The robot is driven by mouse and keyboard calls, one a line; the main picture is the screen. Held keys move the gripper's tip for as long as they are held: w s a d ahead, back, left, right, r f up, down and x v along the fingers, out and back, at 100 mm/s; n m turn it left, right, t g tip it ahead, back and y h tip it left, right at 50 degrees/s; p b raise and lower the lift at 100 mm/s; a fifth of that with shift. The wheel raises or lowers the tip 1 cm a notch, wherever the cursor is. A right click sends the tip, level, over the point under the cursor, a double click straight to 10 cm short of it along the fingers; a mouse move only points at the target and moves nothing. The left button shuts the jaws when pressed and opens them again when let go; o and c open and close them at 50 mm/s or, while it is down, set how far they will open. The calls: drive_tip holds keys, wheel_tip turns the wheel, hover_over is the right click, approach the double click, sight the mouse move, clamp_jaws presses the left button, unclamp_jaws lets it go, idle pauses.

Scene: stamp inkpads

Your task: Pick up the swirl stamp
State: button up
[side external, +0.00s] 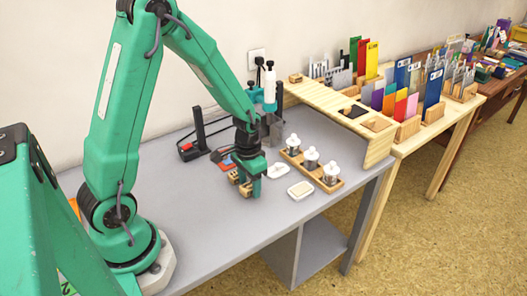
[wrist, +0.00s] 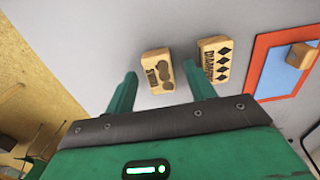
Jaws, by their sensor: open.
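My gripper (wrist: 160,82) is open and empty, with its two fingers reaching forward in the wrist view. A wooden stamp with round dark marks (wrist: 158,72), which look like swirls, lies on the grey table just beyond and between the fingertips; its small label is hard to read. A second wooden stamp marked with diamonds (wrist: 215,60) lies just right of it, close to the right finger. In the side view my gripper (side external: 251,186) points down low over the table, partly hiding small wooden blocks (side external: 233,178) beside it.
Another wooden block (wrist: 301,55) sits on a blue pad with a red-orange border (wrist: 275,75). A white-topped pad (side external: 300,190) and a wooden rack of jars (side external: 329,184) stand to the right. The grey table's (side external: 205,220) front area is clear.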

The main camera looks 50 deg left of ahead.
sight(250, 186)
drive_tip(key=shift+c, duration=0.2)
idle(0.3)
drive_tip(key=c, duration=1)
drive_tip(key=shift+r, duration=0.15)
drive_tip(key=shift+r, duration=0.8)
wheel_tip(250, 186, up, 2)
drive_tip(key=shift+r, duration=0.1)
drive_tip(key=s+d+r, duration=0.4)
drive_tip(key=d+r, duration=0.3)
drive_tip(key=d, duration=0.4)
drive_tip(key=shift+s, duration=0.1)
